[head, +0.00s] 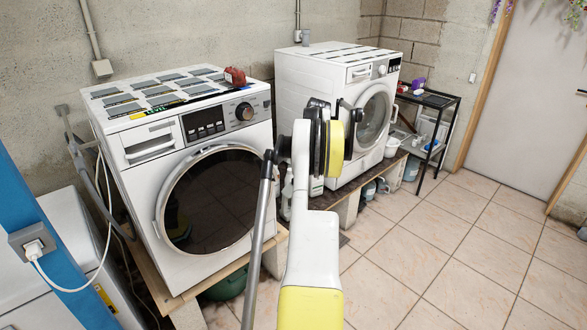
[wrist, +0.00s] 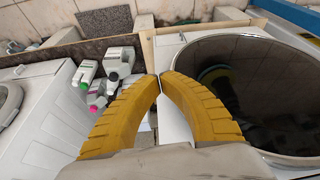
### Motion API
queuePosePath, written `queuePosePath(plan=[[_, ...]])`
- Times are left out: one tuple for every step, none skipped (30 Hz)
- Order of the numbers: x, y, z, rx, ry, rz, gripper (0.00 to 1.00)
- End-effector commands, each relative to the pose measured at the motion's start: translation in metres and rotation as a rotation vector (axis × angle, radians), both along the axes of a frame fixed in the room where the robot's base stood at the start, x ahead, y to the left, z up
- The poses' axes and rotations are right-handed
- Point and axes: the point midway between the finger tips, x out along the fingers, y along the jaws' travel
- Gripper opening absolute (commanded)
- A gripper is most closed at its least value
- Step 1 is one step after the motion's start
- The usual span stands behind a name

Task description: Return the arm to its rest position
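My arm rises from the bottom middle of the head view, white and yellow with a black joint at its top, in front of the two washing machines. My gripper's fingers cannot be made out in the head view. In the wrist view my gripper (wrist: 160,77) shows two curved yellow fingers with their tips together, and nothing is visible between them. A dark round washer door (wrist: 265,90) is to the right of the fingers.
A near washing machine (head: 160,155) stands left, and a farther washing machine (head: 310,72) stands behind my arm. Both sit on raised boards on blocks. A black rack (head: 437,101) stands by the door (head: 525,85). Tiled floor (head: 440,260) at right is clear. A blue post (head: 45,235) is at left.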

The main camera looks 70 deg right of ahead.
Motion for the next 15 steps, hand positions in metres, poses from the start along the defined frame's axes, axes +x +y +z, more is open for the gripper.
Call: queuePosePath(plan=[[-0.002,0.0,0.006,0.0,0.0,0.0,0.0],[-0.003,0.001,0.008,0.0,0.0,0.0,0.0],[-0.003,0.001,0.01,0.001,0.0,0.0,0.0],[-0.004,0.001,0.011,0.001,0.0,0.0,0.0],[-0.004,0.001,0.012,0.001,0.0,0.001,0.0],[-0.004,0.001,0.013,0.001,0.0,0.001,0.0],[-0.005,0.001,0.013,0.001,0.001,0.001,0.0],[-0.005,0.001,0.013,0.001,0.001,0.001,0.0],[-0.005,0.001,0.012,0.001,0.001,0.001,0.0],[-0.005,0.001,0.012,0.0,0.001,0.001,0.0],[-0.005,0.001,0.012,0.0,0.001,0.001,0.0],[-0.004,0.002,0.013,0.001,0.001,0.001,0.0],[-0.001,0.003,0.014,0.0,0.001,0.003,0.0],[0.003,0.006,0.017,-0.001,0.0,0.005,0.0],[0.011,0.011,0.021,-0.002,0.001,0.01,0.0]])
